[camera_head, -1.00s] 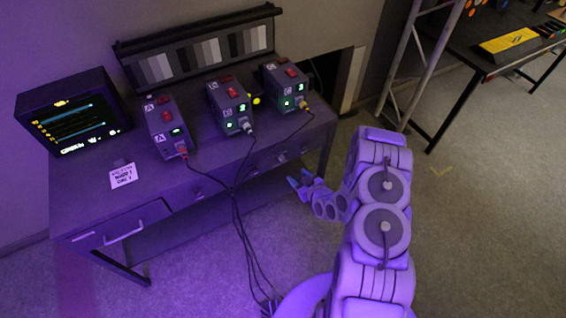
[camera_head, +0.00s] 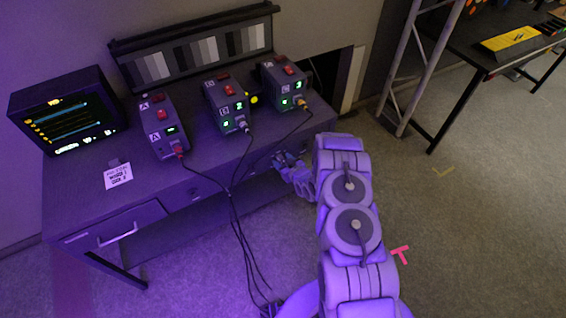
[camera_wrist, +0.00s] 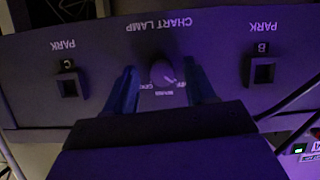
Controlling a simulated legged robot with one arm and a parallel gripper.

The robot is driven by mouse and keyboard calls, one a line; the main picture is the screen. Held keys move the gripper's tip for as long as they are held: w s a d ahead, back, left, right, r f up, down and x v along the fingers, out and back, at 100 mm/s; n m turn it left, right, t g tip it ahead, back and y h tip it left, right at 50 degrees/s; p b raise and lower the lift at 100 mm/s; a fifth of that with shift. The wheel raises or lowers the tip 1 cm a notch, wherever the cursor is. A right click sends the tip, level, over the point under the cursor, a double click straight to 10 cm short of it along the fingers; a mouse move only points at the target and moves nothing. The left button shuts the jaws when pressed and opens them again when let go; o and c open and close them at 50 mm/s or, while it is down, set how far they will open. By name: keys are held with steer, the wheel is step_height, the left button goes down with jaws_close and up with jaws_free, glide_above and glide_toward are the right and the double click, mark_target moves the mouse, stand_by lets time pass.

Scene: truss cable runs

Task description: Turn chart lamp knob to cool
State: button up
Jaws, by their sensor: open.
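The chart lamp knob (camera_wrist: 163,73) is a small dark round knob on the desk's front panel, under the upside-down words CHART LAMP in the wrist view. A light pointer mark shows on its lower right side; the small labels around it are too blurred to read surely. My gripper (camera_wrist: 162,76) is open, with one blue finger on each side of the knob and a visible gap to it on both sides. In the head view my gripper (camera_head: 282,160) is at the front of the desk (camera_head: 80,200), and the knob is hidden behind it.
PARK sockets C (camera_wrist: 69,85) and B (camera_wrist: 262,71) flank the knob. Three lettered boxes, one of them box A (camera_head: 163,128), stand on the desk with cables hanging down its front. A monitor (camera_head: 68,112) is at the left.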

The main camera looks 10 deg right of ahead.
steer(key=shift+d, duration=0.1)
steer(key=shift+a, duration=0.3)
steer(key=c, duration=0.5)
steer(key=shift+d, duration=0.1)
jaws_close()
